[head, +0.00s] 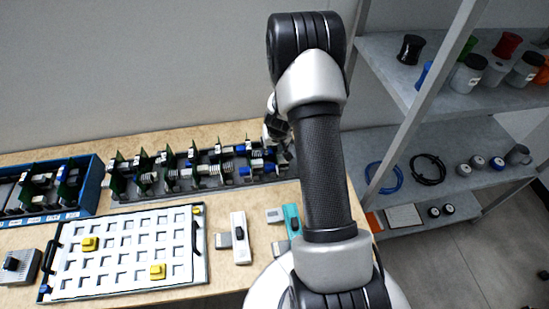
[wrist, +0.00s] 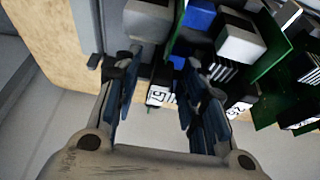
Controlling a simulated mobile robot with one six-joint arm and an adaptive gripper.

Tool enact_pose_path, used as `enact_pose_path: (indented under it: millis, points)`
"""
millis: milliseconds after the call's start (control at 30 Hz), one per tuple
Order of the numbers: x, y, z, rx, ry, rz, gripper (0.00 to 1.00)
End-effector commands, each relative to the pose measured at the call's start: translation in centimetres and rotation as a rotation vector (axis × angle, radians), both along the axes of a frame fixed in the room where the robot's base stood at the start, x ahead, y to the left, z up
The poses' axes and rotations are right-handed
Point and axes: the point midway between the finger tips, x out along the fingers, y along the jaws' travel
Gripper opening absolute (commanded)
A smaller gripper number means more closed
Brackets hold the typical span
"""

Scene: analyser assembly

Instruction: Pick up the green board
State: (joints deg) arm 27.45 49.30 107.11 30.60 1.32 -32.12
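Several upright green boards carrying white, grey and blue parts stand in a dark rack (head: 205,186) along the back of the table; one is the green board (head: 117,178) at its left end. My gripper (head: 273,133) is at the rack's right end, mostly hidden behind my own arm. In the wrist view my gripper (wrist: 161,68) is open, its dark fingers apart. A green board edge with blue and white parts (wrist: 181,18) lies just beyond and between the fingertips. A larger green board (wrist: 270,75) stands to the right of the fingers. I cannot tell whether the fingers touch anything.
A blue bin (head: 89,189) with more boards is at the left. A metal shelf (head: 440,165) stands at the right.

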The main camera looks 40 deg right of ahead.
Motion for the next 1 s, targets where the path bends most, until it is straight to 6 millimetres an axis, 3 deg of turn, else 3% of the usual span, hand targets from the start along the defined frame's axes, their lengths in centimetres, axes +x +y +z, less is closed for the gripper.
enact_pose_path:
  millis: [133, 700, 1000]
  points:
    - [0.02, 0.00, 0.16, 0.000, -0.001, 0.000, 0.38]
    - [0.00, 0.01, 0.15, 0.000, -0.001, 0.000, 0.00]
    - [0.03, -0.01, 0.19, -0.001, -0.002, 0.000, 0.00]
